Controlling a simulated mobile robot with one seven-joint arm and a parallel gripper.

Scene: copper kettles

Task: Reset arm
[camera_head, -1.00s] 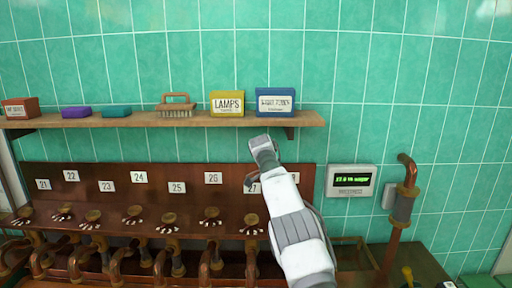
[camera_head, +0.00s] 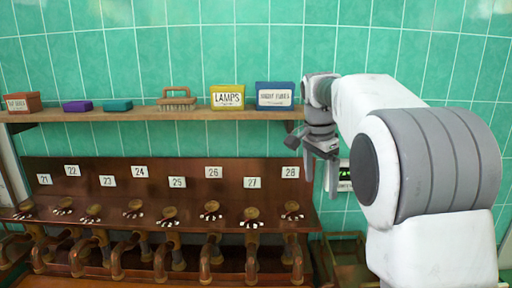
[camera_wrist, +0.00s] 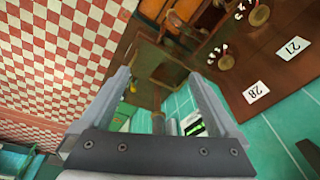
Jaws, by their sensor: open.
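My gripper (camera_head: 321,165) is in the head view, right of the shelf's end and in front of the green tiled wall. Its fingers point down and stand apart, with nothing between them. In the wrist view my gripper (camera_wrist: 163,98) shows two spread fingers, also empty. My arm fills the right side of the head view and hides part of the wall. The display box (camera_head: 345,176) is mostly hidden behind the gripper; its green screen also shows in the wrist view (camera_wrist: 193,127).
A wooden shelf (camera_head: 150,115) holds a yellow LAMPS box (camera_head: 227,97), a blue box (camera_head: 275,95), a brush (camera_head: 177,98) and other small boxes. Below it, a brown panel (camera_head: 130,165) carries numbered tags above several valves and copper pipes. A red-and-white checked floor (camera_wrist: 60,60) shows in the wrist view.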

